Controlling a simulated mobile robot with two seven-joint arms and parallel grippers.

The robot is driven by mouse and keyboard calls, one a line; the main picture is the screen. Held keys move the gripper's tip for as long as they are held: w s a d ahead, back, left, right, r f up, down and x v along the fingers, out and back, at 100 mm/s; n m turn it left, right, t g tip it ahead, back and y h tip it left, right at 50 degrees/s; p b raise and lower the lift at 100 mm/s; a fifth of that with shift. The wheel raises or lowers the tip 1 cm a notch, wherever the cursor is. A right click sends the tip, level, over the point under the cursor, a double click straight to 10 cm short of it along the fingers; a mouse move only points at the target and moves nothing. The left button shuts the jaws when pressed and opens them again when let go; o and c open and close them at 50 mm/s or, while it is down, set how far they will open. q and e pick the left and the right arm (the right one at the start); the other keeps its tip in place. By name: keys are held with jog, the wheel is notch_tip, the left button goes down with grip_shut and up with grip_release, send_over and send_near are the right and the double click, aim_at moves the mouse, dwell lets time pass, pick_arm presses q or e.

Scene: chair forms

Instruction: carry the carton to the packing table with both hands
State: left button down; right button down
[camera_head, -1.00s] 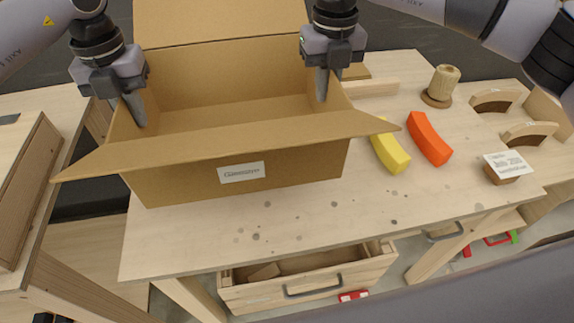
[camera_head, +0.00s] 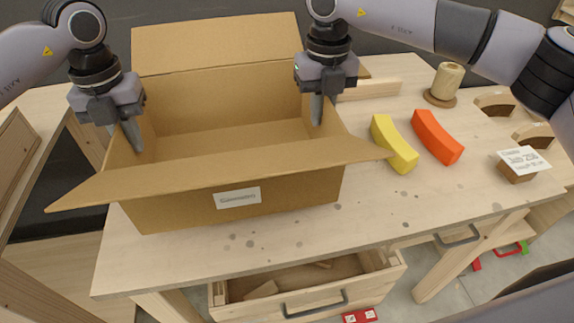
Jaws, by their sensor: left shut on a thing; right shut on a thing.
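The carton (camera_head: 290,190) is a brown, open cardboard box with its flaps spread and a white label on its front. It appears empty inside. It is over the left part of a light wooden table (camera_head: 390,210); I cannot tell whether its base touches the top. My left gripper (camera_head: 131,140) is shut on the carton's left wall. My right gripper (camera_head: 318,112) is shut on its right wall. The front flap hides part of the front wall.
A yellow curved block (camera_head: 394,144) and an orange one (camera_head: 437,137) lie right of the carton. A wooden peg (camera_head: 445,82), a card holder (camera_head: 522,163) and arched wooden pieces stand further right. An open drawer (camera_head: 306,285) juts out below the table's front edge.

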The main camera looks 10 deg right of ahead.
aim_at(139, 158)
pick_arm(q)
jog(key=shift+f, duration=0.15)
pick_arm(e)
jog(key=shift+f, duration=0.15)
